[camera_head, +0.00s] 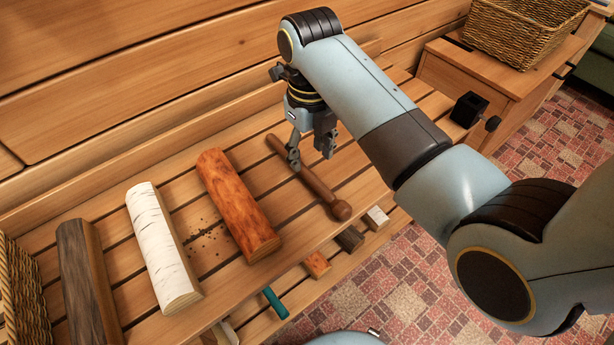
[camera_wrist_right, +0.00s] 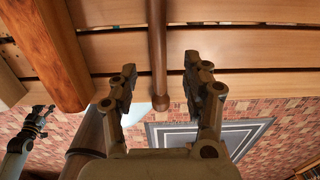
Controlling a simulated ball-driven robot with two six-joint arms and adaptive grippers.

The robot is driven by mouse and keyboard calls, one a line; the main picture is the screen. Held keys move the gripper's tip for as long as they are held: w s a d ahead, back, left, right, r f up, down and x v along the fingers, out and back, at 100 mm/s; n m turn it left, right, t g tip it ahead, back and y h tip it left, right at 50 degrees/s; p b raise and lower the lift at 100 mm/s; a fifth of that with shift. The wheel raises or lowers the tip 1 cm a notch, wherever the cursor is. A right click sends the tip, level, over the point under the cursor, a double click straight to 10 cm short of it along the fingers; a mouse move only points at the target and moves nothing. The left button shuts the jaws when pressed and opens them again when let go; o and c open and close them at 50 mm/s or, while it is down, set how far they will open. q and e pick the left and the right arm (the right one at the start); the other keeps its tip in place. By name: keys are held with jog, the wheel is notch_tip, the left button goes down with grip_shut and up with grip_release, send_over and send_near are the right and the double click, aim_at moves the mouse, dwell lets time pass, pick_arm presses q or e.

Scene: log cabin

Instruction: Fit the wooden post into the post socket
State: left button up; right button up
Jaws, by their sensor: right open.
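The wooden post, a slim dark brown rod with a ball end (camera_head: 318,188), lies on the slatted bench beside the orange-brown log. My right gripper (camera_head: 311,160) is open above it, fingers pointing down. In the right wrist view the post (camera_wrist_right: 158,45) runs between the two open fingers (camera_wrist_right: 159,75), with a gap on each side. The post socket appears to be the black block with a square opening and a side knob (camera_head: 469,109), at the bench's right end. My left gripper (camera_wrist_right: 38,116) shows small at the left of the wrist view; its jaw state is unclear.
An orange-brown log (camera_head: 236,205), a white birch log (camera_head: 161,245) and a grey-brown log (camera_head: 86,285) lie to the left. Small blocks sit on a lower shelf. A wicker basket (camera_head: 522,30) stands on the cabinet at the right. Bench slats near the socket are clear.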

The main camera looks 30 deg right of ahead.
aim_at(307, 172)
notch_tip(307, 172, down, 6)
jog(key=b, duration=0.2)
jog(key=shift+w+a+b, duration=0.15)
jog(key=shift+b, duration=0.15)
jog(key=shift+f, duration=0.15)
jog(key=c, duration=0.7)
grip_shut()
pick_arm(q)
jog(key=f, duration=0.2)
jog(key=shift+s+a+f, duration=0.15)
jog(key=shift+a+f, duration=0.15)
jog(key=shift+a, duration=0.05)
